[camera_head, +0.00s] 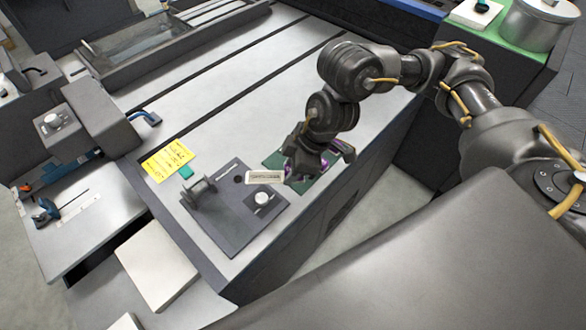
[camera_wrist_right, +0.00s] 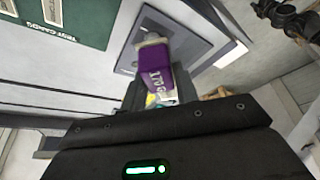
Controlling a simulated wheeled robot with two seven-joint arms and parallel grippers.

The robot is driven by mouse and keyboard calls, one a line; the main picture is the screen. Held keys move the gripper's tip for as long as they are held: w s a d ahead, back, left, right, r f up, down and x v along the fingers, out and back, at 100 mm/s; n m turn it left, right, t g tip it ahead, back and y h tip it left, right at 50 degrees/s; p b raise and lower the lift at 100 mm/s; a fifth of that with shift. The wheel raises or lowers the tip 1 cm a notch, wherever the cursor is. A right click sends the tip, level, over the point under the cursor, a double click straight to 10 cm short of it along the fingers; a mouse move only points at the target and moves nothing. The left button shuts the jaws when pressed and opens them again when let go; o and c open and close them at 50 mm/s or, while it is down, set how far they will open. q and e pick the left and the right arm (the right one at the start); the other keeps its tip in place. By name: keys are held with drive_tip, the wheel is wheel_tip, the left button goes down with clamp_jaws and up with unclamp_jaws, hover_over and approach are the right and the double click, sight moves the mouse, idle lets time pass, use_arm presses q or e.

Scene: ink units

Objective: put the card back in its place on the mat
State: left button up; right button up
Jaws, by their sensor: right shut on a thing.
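A pale card with a dark printed line (camera_head: 264,177) sticks out to the left of my right gripper (camera_head: 303,172). The gripper is shut and holds it near the edge of the dark plate. In the right wrist view a purple lettered piece (camera_wrist_right: 155,75) shows between the dark fingers, with a pale end that appears to be the card (camera_wrist_right: 151,43). The green mat (camera_head: 272,160) lies behind and under the gripper, partly hidden by it. In the wrist view the mat (camera_wrist_right: 88,22) reads TEST CARDS and bears a pale card-shaped strip. My left gripper is not in view.
The dark plate (camera_head: 225,226) carries a knob (camera_head: 261,198) and a spindle (camera_head: 199,189). The bench top behind is mostly clear. The bench's front edge runs close by the plate and mat.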

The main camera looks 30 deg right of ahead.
drive_tip(key=shift+s+a+f, duration=0.15)
drive_tip(key=shift+s+a, duration=0.05)
drive_tip(key=shift+w+d+f, duration=0.1)
drive_tip(key=shift+w+d+f+b, duration=0.45)
drive_tip(key=shift+w+d+f, duration=1.2)
drive_tip(key=shift+f, duration=0.5)
drive_tip(key=shift+w+d+f+b, duration=0.45)
drive_tip(key=shift+w+d+f, duration=1.2)
drive_tip(key=shift+f, duration=0.45)
drive_tip(key=shift+w+d+f+b, duration=0.45)
drive_tip(key=shift+w+d+f, duration=0.95)
drive_tip(key=shift+d+f, duration=0.6)
drive_tip(key=shift+a+f, duration=0.15)
drive_tip(key=shift+a, duration=0.05)
